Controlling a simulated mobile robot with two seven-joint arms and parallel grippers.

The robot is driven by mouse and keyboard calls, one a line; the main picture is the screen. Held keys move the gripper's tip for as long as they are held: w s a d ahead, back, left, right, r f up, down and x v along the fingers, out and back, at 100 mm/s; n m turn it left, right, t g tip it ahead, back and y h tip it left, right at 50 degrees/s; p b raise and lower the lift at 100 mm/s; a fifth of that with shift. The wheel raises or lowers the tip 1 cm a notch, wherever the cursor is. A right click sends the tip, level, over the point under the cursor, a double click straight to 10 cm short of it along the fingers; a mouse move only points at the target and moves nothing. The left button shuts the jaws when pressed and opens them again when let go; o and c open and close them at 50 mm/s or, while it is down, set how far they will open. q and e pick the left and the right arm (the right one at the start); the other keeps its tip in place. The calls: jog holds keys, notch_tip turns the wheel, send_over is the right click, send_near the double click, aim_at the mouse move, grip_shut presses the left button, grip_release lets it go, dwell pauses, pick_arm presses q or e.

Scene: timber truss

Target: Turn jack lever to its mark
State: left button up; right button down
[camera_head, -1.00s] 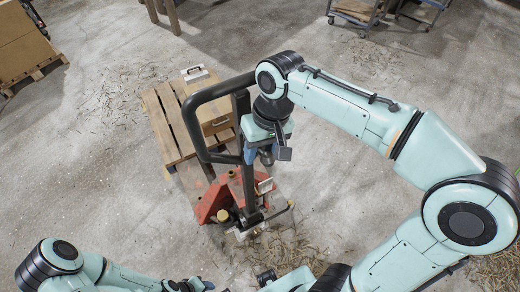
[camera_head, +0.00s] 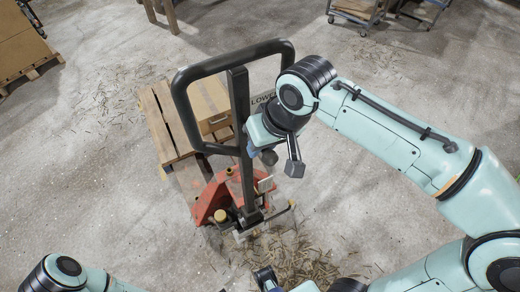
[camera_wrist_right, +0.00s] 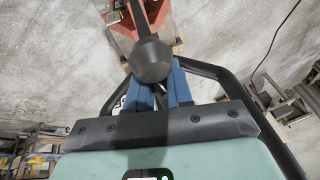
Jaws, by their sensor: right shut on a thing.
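A pallet jack with a red base (camera_head: 213,195) stands on the floor. Its black tiller handle (camera_head: 183,105) rises as a loop above a dark post (camera_head: 240,130). A pale plate (camera_head: 263,101) reading "LOWER", partly covered, shows beside my right wrist. A blue-and-black tip (camera_head: 266,277) at the bottom edge appears to be my left gripper; its jaws are unclear.
A wooden pallet (camera_head: 166,125) with a cardboard box (camera_head: 208,100) stands behind the jack. Straw (camera_head: 300,260) lies on the floor in front. Boxes (camera_head: 25,45) are at the far left and wheeled carts (camera_head: 357,12) at the back.

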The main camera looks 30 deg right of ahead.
jog(key=f+t+b, duration=0.1)
jog(key=b, duration=0.1)
jog(key=shift+f+b, duration=0.1)
jog(key=shift+b, duration=0.25)
pick_arm(q)
notch_tip(320, 180, down, 3)
jog(key=shift+s+f, duration=0.1)
jog(key=shift+f, duration=0.1)
pick_arm(e)
jog(key=shift+t, duration=0.3)
jog(key=c, duration=1.1)
grip_release()
pick_arm(q)
notch_tip(320, 180, up, 2)
jog(key=p, duration=0.2)
jog(key=shift+r+p, duration=0.25)
jog(key=shift+p, duration=0.15)
pick_arm(e)
jog(key=v, duration=1.3)
jog(key=shift+r, duration=0.3)
